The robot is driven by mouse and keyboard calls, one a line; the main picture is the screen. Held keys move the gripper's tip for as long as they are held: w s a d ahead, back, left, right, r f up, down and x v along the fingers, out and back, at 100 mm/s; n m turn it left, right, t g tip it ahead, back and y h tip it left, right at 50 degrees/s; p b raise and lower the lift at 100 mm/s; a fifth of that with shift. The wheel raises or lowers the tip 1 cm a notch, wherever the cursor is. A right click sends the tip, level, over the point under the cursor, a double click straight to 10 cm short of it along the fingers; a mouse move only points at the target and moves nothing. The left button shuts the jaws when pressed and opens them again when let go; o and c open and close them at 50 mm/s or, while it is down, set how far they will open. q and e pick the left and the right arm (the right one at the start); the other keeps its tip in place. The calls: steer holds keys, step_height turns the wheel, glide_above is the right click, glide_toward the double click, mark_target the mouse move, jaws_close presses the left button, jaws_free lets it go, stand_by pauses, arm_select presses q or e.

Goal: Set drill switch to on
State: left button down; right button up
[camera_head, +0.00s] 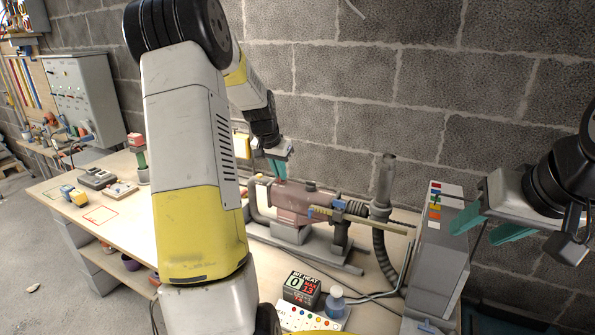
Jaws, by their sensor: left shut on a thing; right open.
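The drill (303,201) is a dull pinkish-red machine lying on its stand on the workbench, its long nose pointing right. My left gripper (276,170) reaches down from above, its teal fingers at the top of the drill's rear end. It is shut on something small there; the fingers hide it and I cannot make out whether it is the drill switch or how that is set. My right gripper (490,228) is open and empty at the right, apart from the drill, in front of the wall and beside a grey box.
The grey box (440,245) with coloured labels stands right of the drill. A grey upright tube (386,180) and a ribbed hose are close behind its nose. My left arm blocks the middle.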

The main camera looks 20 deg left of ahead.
arm_select(q)
steer(key=shift+a, duration=0.1)
steer(key=shift+w+a, duration=0.15)
steer(key=shift+a, duration=0.8)
steer(key=c, duration=1.6)
jaws_free()
steer(key=shift+o, duration=0.2)
steer(key=v, duration=0.7)
steer(key=shift+r, duration=0.35)
